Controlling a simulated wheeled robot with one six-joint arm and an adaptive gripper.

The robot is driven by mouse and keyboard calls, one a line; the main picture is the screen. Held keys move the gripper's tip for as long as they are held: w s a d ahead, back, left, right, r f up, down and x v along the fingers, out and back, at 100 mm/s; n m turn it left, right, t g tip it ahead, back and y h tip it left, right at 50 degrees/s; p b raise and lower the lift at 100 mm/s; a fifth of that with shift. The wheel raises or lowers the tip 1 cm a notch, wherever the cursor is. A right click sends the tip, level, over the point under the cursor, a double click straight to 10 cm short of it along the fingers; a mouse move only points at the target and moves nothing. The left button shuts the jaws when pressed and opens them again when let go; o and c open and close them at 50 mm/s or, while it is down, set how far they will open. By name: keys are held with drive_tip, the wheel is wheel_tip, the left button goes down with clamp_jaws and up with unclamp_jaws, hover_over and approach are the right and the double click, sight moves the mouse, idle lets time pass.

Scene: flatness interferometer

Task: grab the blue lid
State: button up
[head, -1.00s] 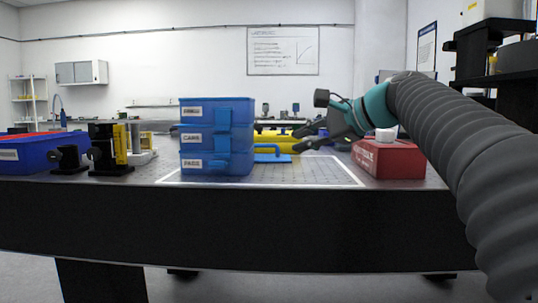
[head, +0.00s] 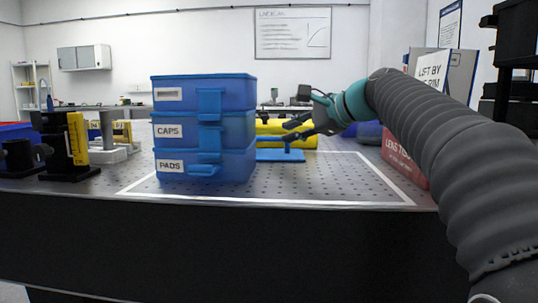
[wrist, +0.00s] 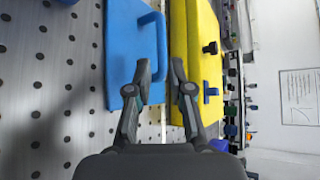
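The blue lid (head: 280,155) is a flat blue plate with a raised bar handle, lying on the perforated table top just right of the blue box stack. In the wrist view the lid (wrist: 121,50) fills the upper left, its handle arching on its right side. My gripper (head: 288,131) is open and empty, just above the handle in the head view. In the wrist view its fingertips (wrist: 160,72) are apart, close to the handle's lower end. I cannot tell whether they touch it. The stack hides part of the lid in the head view.
Three stacked blue boxes (head: 205,128) stand left of the lid. A yellow case (head: 304,141) lies right behind it. A red lens-tissue box (head: 401,160) stands at right, partly behind my arm. Black and yellow optics mounts (head: 68,147) stand at left. The table's front right is clear.

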sight(272, 138)
drive_tip(key=shift+x, duration=3.95)
drive_tip(key=shift+r, duration=0.15)
clamp_jaws()
